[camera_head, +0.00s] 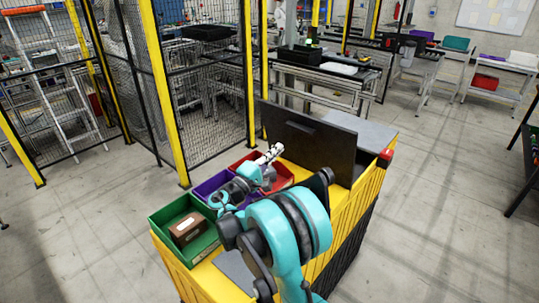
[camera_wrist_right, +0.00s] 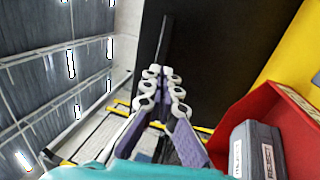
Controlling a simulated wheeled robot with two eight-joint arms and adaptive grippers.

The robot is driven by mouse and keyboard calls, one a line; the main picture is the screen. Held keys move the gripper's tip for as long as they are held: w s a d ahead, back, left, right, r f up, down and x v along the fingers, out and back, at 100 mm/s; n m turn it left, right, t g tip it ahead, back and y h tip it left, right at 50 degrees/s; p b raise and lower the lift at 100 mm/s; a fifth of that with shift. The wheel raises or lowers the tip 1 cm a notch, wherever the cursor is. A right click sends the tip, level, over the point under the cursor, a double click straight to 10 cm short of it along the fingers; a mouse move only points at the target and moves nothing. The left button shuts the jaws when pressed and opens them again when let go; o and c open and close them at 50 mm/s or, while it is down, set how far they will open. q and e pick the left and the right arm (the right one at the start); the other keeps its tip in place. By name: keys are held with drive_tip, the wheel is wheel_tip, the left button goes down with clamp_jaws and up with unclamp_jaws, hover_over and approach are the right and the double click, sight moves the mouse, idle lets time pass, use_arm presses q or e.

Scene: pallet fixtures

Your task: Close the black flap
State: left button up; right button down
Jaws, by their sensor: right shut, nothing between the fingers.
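The black flap (camera_head: 330,150) stands upright, slightly tilted, on top of the yellow cart (camera_head: 345,215), with a dark handle (camera_head: 300,128) on its near face. A dark surface, which looks like the flap (camera_wrist_right: 215,45), fills the upper middle of the right wrist view, with a narrow bar along it. My right gripper (camera_head: 273,152) is shut and empty, in front of the flap's near face and above the bins. Its fingertips (camera_wrist_right: 163,74) are close together in the wrist view; I cannot tell whether they touch the flap. My left gripper is not in view.
A green bin (camera_head: 207,243) with a brown box (camera_head: 187,230), a purple bin (camera_head: 208,187) and a red bin (camera_head: 287,178) line the cart's left side. The red bin (camera_wrist_right: 250,105) holds a grey box (camera_wrist_right: 257,150). A yellow-framed mesh fence (camera_head: 205,90) stands behind.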

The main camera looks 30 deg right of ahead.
sight(298, 129)
drive_tip(key=x, duration=0.9)
